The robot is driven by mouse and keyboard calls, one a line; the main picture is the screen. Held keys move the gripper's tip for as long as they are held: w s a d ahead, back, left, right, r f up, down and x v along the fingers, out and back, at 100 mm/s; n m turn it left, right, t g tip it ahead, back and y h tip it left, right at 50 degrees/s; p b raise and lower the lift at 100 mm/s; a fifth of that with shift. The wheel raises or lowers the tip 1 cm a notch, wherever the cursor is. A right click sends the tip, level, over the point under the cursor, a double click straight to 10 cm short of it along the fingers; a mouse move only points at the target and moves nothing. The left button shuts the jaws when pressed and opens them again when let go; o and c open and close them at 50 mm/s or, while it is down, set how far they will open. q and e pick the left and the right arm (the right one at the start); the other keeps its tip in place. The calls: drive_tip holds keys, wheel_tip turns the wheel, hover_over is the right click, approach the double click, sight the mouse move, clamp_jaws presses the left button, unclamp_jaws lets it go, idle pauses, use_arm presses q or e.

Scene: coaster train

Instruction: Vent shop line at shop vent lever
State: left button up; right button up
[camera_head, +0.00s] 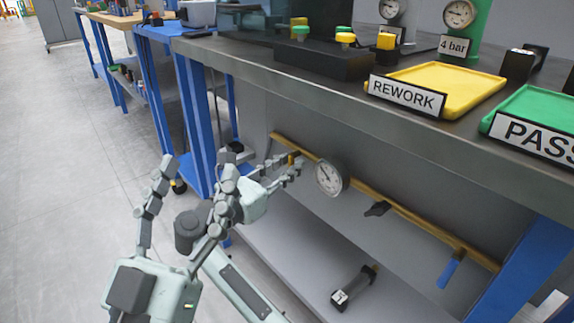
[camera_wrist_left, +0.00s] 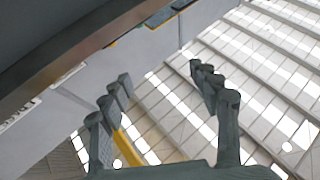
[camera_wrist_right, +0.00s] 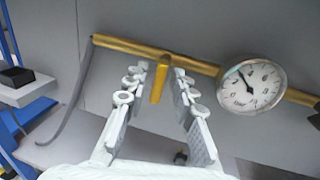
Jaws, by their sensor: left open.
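A brass pipe (camera_head: 408,217) runs under the workbench. A short yellow lever (camera_wrist_right: 159,82) sticks out from it, left of a round gauge (camera_wrist_right: 251,84); the gauge also shows in the head view (camera_head: 330,177). No label shows which lever is the shop vent. My right gripper (camera_head: 292,161) is at the yellow lever. In the right wrist view its fingers (camera_wrist_right: 162,88) stand on both sides of the lever, with narrow gaps visible; contact at the tips is unclear. My left gripper (camera_head: 198,165) is open and empty, away from the pipe; its wrist view shows its fingers apart (camera_wrist_left: 160,85).
A black lever (camera_head: 377,209) and a blue-handled lever (camera_head: 450,270) sit further right on the pipe. A black fitting (camera_head: 353,287) lies on the lower shelf (camera_head: 293,265). The bench edge (camera_head: 330,87) overhangs the pipe. Blue bench legs (camera_head: 200,125) stand left; open floor (camera_head: 70,170) lies beyond.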

clamp_jaws()
